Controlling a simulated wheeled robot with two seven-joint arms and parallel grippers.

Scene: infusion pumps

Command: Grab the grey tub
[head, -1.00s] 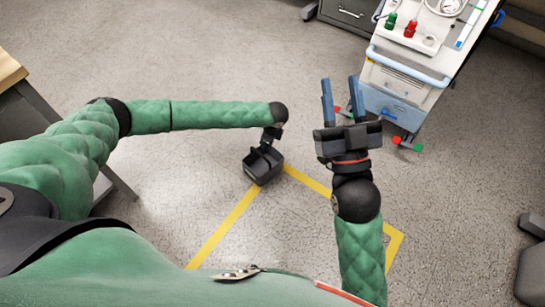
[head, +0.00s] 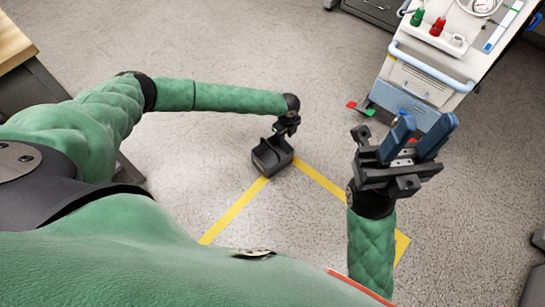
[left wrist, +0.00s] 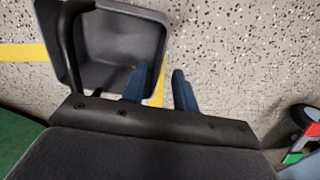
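The grey tub (head: 270,160) is by the corner of the yellow floor tape in the head view. I cannot tell whether it rests on the floor. In the left wrist view the open tub (left wrist: 118,42) fills the upper left, with a dark upright bar at its left. My left gripper (head: 285,128) is right at the tub. Its two blue fingers (left wrist: 158,78) are apart, one over the tub's inside and one outside its right wall, with the rim seeming to lie between them. My right gripper (head: 424,128) is open and empty, to the right of the tub.
A white and blue medical cart (head: 425,75) with red and green fittings stands at the upper right, beyond my right gripper. A wooden-topped table (head: 15,45) is at the left edge. Yellow tape (head: 235,210) marks the floor. The floor between is clear.

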